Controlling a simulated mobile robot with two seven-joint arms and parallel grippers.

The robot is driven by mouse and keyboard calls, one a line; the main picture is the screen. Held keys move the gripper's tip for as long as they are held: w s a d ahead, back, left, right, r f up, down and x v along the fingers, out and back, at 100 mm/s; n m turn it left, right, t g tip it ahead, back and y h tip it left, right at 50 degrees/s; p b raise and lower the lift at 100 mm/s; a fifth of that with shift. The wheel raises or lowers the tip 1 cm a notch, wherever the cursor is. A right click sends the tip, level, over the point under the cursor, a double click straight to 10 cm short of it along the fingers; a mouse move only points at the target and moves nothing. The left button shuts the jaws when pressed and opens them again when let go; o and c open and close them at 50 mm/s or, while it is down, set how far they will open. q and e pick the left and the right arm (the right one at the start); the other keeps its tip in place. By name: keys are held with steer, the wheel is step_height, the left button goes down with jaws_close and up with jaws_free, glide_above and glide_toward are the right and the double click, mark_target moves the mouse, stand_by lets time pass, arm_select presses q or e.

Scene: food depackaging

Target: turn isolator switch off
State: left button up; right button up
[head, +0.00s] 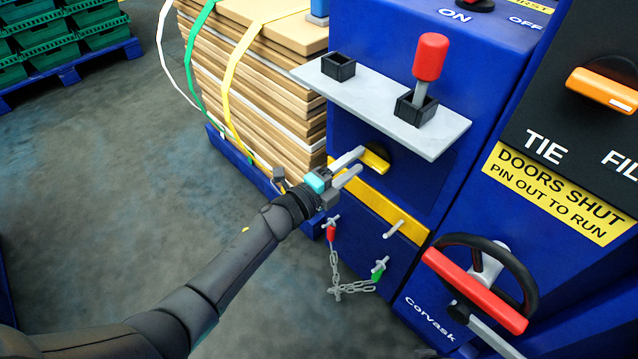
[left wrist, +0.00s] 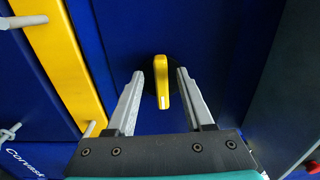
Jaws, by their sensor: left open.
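A yellow rotary switch handle (head: 376,158) on a round black base sits on the blue cabinet front, below a grey shelf. In the left wrist view the yellow handle (left wrist: 161,82) lies between the two grey fingers, with a gap on each side. My left gripper (head: 361,160) is open at the handle; in the left wrist view the gripper (left wrist: 159,76) holds nothing. At the top of the cabinet, a red and black knob (head: 477,4) stands near the words ON and OFF, partly cut off. My right gripper is not in view.
The grey shelf (head: 447,140) with a red-topped lever (head: 430,60) juts out above my gripper. Below are a yellow bar (head: 390,214), a hanging chain (head: 336,270) and a handwheel (head: 520,265). Stacked boards (head: 260,90) stand at left. Open floor lies further left.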

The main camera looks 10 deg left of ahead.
arm_select(q)
steer(key=p+v, duration=0.3)
steer(key=v, duration=1)
steer(key=shift+s, duration=0.2)
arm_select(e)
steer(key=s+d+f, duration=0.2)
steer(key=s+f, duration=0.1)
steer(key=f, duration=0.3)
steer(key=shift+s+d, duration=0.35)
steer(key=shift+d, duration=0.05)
arm_select(q)
steer(key=shift+a, duration=0.15)
